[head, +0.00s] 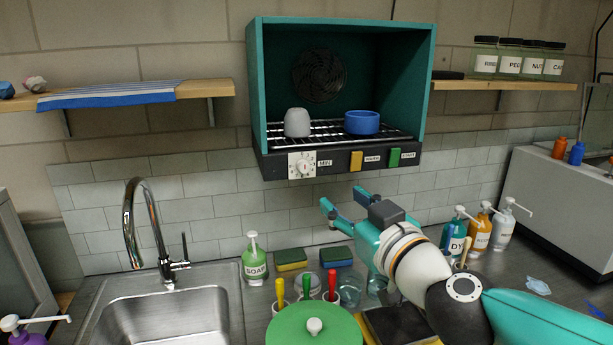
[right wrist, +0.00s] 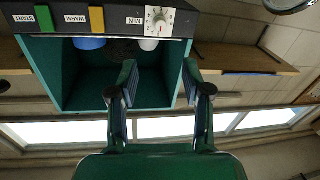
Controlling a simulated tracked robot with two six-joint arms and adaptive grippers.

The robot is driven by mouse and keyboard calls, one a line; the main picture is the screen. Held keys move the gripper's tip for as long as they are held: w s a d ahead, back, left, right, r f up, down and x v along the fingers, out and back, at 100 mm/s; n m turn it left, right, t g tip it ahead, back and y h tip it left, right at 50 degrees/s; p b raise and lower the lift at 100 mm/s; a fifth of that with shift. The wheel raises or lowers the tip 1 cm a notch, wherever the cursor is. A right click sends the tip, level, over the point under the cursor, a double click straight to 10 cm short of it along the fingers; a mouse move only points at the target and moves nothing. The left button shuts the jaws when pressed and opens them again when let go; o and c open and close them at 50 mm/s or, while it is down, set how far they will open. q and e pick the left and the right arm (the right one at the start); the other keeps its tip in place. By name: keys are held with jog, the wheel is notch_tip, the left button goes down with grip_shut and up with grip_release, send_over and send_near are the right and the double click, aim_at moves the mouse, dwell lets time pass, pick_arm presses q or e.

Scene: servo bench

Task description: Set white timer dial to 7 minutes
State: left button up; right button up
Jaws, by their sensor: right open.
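The white timer dial (head: 303,166) sits on a square white plate at the left of the dark control panel under the teal warming cabinet. The label MIN is beside it. The dial also shows in the right wrist view (right wrist: 160,19), where the panel appears upside down; a red mark is visible on it, but the numbers are too small to read. My right gripper (head: 345,203) is open and empty, below and a little right of the dial, apart from it. Its two fingers (right wrist: 160,78) show spread in the right wrist view. My left gripper is not in view.
On the same panel are a yellow WARM switch (head: 356,161) and a green START switch (head: 394,158). A grey cup (head: 297,123) and a blue bowl (head: 362,122) stand on the rack above. A green soap bottle (head: 254,263) and tall tap (head: 150,225) stand below left.

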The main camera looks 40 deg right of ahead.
aim_at(307, 169)
jog(key=b+x, duration=0.3)
jog(key=x, duration=1)
jog(key=shift+w+f+b, duration=0.15)
jog(key=shift+f+b, duration=0.05)
jog(key=shift+b, duration=0.15)
jog(key=shift+w+d+r, duration=0.1)
jog(key=shift+w+d, duration=0.1)
jog(key=shift+w, duration=0.3)
grip_shut()
jog(key=shift+s, duration=0.1)
